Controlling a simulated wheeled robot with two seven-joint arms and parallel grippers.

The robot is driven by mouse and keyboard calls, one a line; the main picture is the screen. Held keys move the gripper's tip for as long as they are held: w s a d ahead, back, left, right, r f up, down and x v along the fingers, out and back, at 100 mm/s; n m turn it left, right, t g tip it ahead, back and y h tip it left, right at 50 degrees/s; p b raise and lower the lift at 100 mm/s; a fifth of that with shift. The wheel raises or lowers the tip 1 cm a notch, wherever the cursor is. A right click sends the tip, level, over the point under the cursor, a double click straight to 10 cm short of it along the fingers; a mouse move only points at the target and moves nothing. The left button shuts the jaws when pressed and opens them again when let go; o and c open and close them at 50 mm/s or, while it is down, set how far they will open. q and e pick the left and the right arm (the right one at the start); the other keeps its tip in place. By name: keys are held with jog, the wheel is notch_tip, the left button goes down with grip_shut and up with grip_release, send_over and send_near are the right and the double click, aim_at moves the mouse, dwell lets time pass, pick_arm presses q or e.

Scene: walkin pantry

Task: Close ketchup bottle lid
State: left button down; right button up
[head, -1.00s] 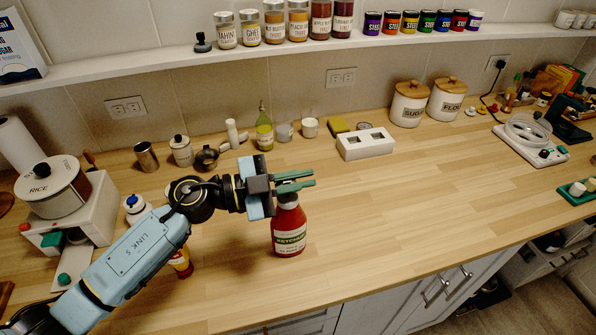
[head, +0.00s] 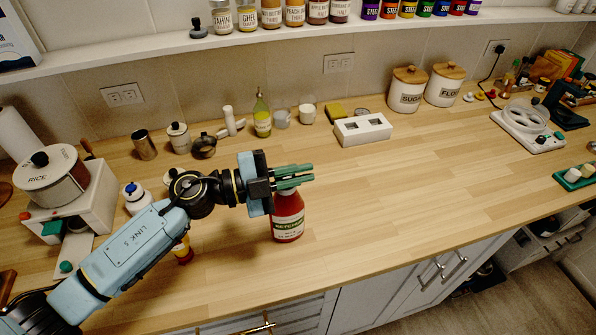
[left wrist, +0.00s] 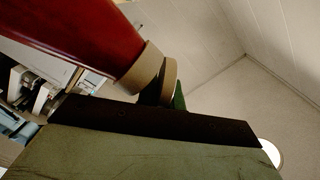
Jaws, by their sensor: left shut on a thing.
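The red ketchup bottle (head: 288,222) stands upright on the wooden counter, its label facing the front. My left gripper (head: 292,177) is at its top, with green fingers shut around the lid area and hiding most of it in the head view. In the left wrist view, the red bottle (left wrist: 85,28) runs in from the upper left to a tan collar (left wrist: 140,68). A second tan disc, apparently the lid (left wrist: 168,80), sits beside the collar against a green finger. I cannot tell how fully the lid is seated. My right gripper is not in view.
A small red and yellow bottle (head: 183,250) stands behind my left forearm. A white block (head: 362,130) stands behind. The counter right of the ketchup is clear.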

pick_arm(q)
jog(key=c, duration=1.5)
grip_release()
jog(key=shift+c, duration=0.2)
jog(key=shift+f, duration=0.1)
jog(key=shift+f, duration=0.1)
